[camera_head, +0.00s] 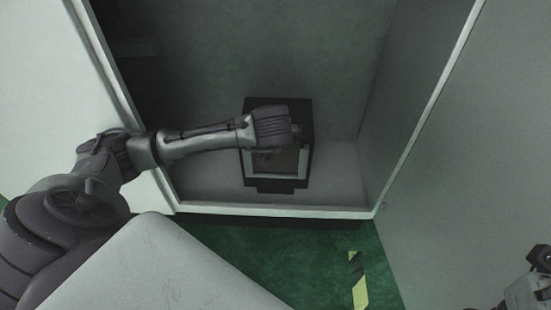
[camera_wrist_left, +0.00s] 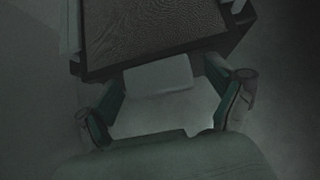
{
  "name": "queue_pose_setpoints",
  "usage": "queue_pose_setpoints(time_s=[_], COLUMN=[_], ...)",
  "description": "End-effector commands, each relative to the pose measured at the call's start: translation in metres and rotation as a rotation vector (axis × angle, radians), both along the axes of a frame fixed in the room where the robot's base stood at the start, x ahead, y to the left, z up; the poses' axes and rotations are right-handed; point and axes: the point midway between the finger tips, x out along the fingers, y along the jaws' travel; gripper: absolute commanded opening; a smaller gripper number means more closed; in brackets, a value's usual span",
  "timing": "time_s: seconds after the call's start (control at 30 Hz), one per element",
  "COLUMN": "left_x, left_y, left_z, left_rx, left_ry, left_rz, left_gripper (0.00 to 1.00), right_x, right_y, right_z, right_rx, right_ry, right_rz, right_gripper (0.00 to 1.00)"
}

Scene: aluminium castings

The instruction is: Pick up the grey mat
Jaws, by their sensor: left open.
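A dark open-topped box (camera_head: 247,170) stands on the floor of a pale cabinet in the head view. A grey-brown textured sheet, which looks like the grey mat (camera_wrist_left: 150,25), lies inside its dark rim at the top of the left wrist view. My left gripper (camera_wrist_left: 163,80) is open. Its two fingers are spread over a pale flat patch (camera_wrist_left: 158,76) beside the textured sheet, and I cannot tell whether they touch anything. In the head view my left wrist hangs over the box and hides part of its inside and the fingertips.
The cabinet's front edge (camera_head: 270,212) and side walls (camera_head: 415,125) enclose the box. Pale cabinet floor (camera_head: 338,187) is clear to its right. A green floor (camera_head: 235,255) with a yellow-black strip (camera_head: 358,285) lies in front. Part of my right arm shows at the lower right.

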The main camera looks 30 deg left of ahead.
Motion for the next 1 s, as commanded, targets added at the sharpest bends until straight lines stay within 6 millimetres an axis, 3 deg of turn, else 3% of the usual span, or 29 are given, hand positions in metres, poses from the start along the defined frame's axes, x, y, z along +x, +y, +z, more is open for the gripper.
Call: queue_pose_setpoints(time_s=[0.1, 0.37, 0.9, 1.0], left_x=[0.0058, 0.0072, 0.0072, 0.0072], left_y=[0.0037, 0.0046, 0.0046, 0.0047], left_z=[-0.0114, -0.0107, -0.0104, -0.0101], left_rx=[-0.001, -0.001, -0.001, 0.000], left_ry=[0.006, 0.006, 0.005, 0.005], left_rz=[-0.001, -0.001, -0.001, -0.001], left_gripper=[0.92, 0.92, 0.02, 0.00], right_x=[0.0005, 0.0009, 0.0009, 0.0009], right_y=[0.0006, 0.0009, 0.0011, 0.0011], right_z=[0.0009, 0.0028, 0.0025, 0.0025], right_rx=[-0.002, -0.003, -0.003, -0.003], right_ry=[-0.017, -0.018, -0.017, -0.017], right_rz=[-0.001, -0.001, 0.000, 0.000], right_gripper=[0.40, 0.40, 0.40, 0.40])
